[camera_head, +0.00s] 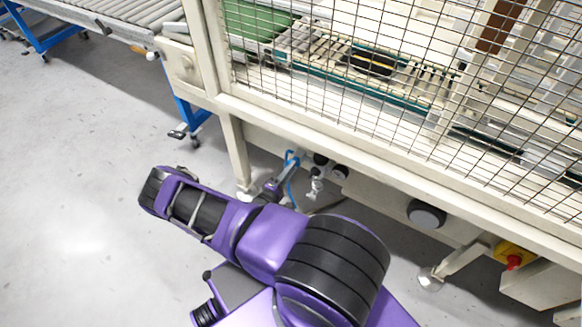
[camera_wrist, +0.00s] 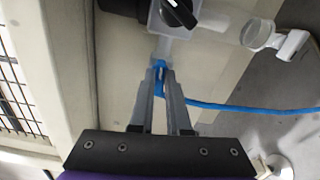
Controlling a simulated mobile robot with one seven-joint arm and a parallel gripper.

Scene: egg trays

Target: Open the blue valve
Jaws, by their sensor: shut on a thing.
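The blue valve (camera_wrist: 160,68) is a small blue piece under a clear-grey fitting on the machine's pipework, in the upper middle of the wrist view. My gripper (camera_wrist: 161,76) is shut on it, with its two grey fingers closing in from below. The fingers hide part of the blue piece. In the head view my gripper (camera_head: 277,184) reaches under the machine's lower frame, where a small blue part (camera_head: 291,156) shows beside it. That view is too small to show how the valve handle is turned.
A blue hose (camera_wrist: 240,106) runs right from near the fingertips. A black knob (camera_wrist: 178,12) and a clear round fitting (camera_wrist: 258,34) sit close above. The cream machine frame (camera_head: 370,168) overhangs the gripper, and its leg (camera_head: 236,150) stands to the left. Open floor (camera_head: 75,175) lies left.

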